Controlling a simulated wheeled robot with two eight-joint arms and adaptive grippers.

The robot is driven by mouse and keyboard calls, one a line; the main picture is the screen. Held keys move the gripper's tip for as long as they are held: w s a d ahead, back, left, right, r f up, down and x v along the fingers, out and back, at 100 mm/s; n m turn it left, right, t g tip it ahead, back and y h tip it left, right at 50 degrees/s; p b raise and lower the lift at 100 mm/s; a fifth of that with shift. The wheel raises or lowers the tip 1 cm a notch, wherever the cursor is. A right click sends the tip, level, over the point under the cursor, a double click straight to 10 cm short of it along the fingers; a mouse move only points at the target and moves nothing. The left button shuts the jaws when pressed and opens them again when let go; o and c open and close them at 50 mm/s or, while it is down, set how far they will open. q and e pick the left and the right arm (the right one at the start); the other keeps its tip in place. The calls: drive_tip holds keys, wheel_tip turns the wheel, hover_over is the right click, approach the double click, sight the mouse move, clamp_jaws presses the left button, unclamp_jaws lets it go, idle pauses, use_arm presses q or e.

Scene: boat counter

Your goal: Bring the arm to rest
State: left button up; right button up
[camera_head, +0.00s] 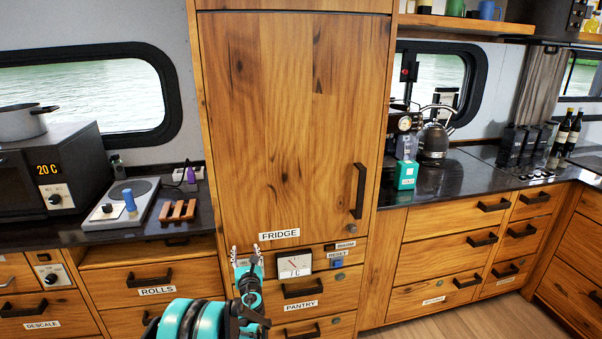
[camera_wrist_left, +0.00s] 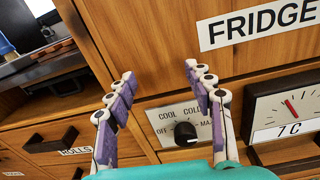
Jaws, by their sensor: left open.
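My left gripper (camera_head: 245,250) is in front of the lower edge of the wooden fridge door, just left of the FRIDGE label (camera_head: 279,235). In the left wrist view its two purple-padded fingers (camera_wrist_left: 160,88) stand apart, open with nothing between them. Behind and below the fingers is the cool/cold dial (camera_wrist_left: 185,130), which the arm hides in the head view. My left arm (camera_head: 195,318) rises from the bottom edge. My right gripper is not in view.
A temperature gauge (camera_head: 294,265) sits right of the gripper. The fridge handle (camera_head: 358,190) and drawer handles, such as the PANTRY one (camera_head: 302,288), stick out. The left counter holds a hob-like device (camera_head: 119,203) and a wooden rack (camera_head: 178,211). Floor (camera_head: 470,322) is clear at lower right.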

use_arm(q)
drive_tip(key=s+a+r+n+g+y, duration=0.1)
drive_tip(key=s+a+r+n+g, duration=0.15)
drive_tip(key=s+r+n, duration=0.55)
drive_tip(key=s+r+n+g+h, duration=0.1)
drive_tip(key=s+r+n+g, duration=0.3)
drive_tip(key=s+n, duration=0.75)
drive_tip(key=s+d+f+n+g+h, duration=0.1)
drive_tip(key=s+d+f+n+h, duration=0.1)
drive_tip(key=s, duration=0.7)
drive_tip(key=s+d+f+n+g+h, duration=0.1)
drive_tip(key=s+d+f+n, duration=0.1)
drive_tip(key=s+d+n, duration=0.2)
drive_tip(key=s+d+f+n+g+h, duration=0.1)
drive_tip(key=s+d+f+n+h, duration=0.1)
drive_tip(key=s+n, duration=0.6)
drive_tip(key=s+d, duration=0.1)
drive_tip(key=s, duration=0.6)
drive_tip(key=shift+d+f+h, duration=0.25)
drive_tip(key=shift+f+h, duration=0.05)
drive_tip(key=shift+f, duration=0.05)
